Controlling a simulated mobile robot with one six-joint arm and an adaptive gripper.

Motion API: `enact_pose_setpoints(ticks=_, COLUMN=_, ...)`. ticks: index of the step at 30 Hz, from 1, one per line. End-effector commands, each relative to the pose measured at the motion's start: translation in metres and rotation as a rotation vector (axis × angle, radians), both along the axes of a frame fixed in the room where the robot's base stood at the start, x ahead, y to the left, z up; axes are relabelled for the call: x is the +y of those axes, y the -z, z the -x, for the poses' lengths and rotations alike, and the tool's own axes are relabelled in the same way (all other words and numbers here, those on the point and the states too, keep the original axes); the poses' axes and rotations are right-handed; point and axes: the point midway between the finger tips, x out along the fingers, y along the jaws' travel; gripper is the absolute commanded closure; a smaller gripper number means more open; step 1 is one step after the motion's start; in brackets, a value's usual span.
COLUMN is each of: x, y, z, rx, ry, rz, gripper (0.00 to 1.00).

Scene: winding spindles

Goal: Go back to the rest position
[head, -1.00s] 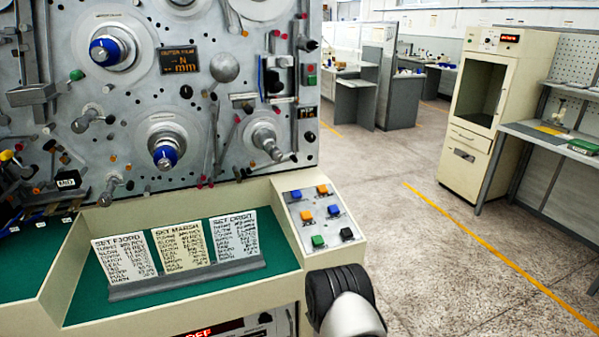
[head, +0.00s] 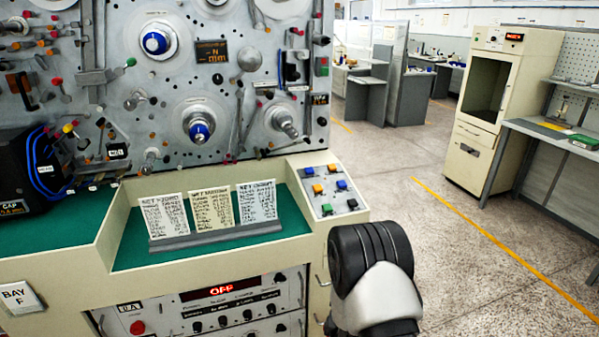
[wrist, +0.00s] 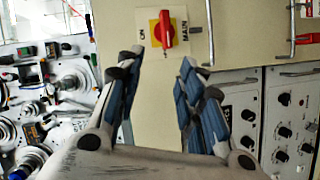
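In the wrist view my gripper (wrist: 160,64) is open, with its two blue-and-grey padded fingers apart and nothing between them. Beyond the fingertips is a cream panel with a red rotary switch on a yellow plate (wrist: 165,29), marked ON and MAIN. The gripper does not seem to touch it. In the head view only a dark and white part of my arm shows at the bottom, right of the winding machine; my gripper is out of that view. The winding machine's grey panel (head: 215,85) carries blue-capped spindles (head: 200,130).
Three set cards (head: 210,209) stand on the green desk, left of a button box (head: 328,191). Below, a power unit (head: 221,291) reads OFF. A black CAP box (head: 30,175) sits at left. Open floor (head: 480,245) lies right, before a cream cabinet (head: 498,100).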

Motion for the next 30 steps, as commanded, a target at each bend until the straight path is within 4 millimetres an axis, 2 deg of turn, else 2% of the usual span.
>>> enact_pose_setpoints(ticks=1, x=0.000, y=-0.014, z=-0.007, rx=0.011, ry=0.006, rz=-0.043, gripper=0.65)
enact_pose_setpoints(ticks=3, x=0.001, y=-0.030, z=-0.014, rx=0.047, ry=0.016, rz=-0.118, gripper=0.65)
enact_pose_setpoints(ticks=7, x=0.002, y=-0.068, z=-0.018, rx=0.136, ry=0.044, rz=-0.284, gripper=0.65)
enact_pose_setpoints(ticks=11, x=0.004, y=-0.107, z=-0.008, rx=0.239, ry=0.082, rz=-0.446, gripper=0.65)
enact_pose_setpoints(ticks=14, x=0.004, y=-0.136, z=0.011, rx=0.317, ry=0.120, rz=-0.560, gripper=0.65)
enact_pose_setpoints(ticks=17, x=0.004, y=-0.163, z=0.037, rx=0.397, ry=0.167, rz=-0.661, gripper=0.65)
enact_pose_setpoints(ticks=23, x=0.000, y=-0.208, z=0.113, rx=0.547, ry=0.296, rz=-0.835, gripper=0.65)
enact_pose_setpoints(ticks=30, x=-0.012, y=-0.241, z=0.230, rx=0.692, ry=0.514, rz=-0.991, gripper=0.65)
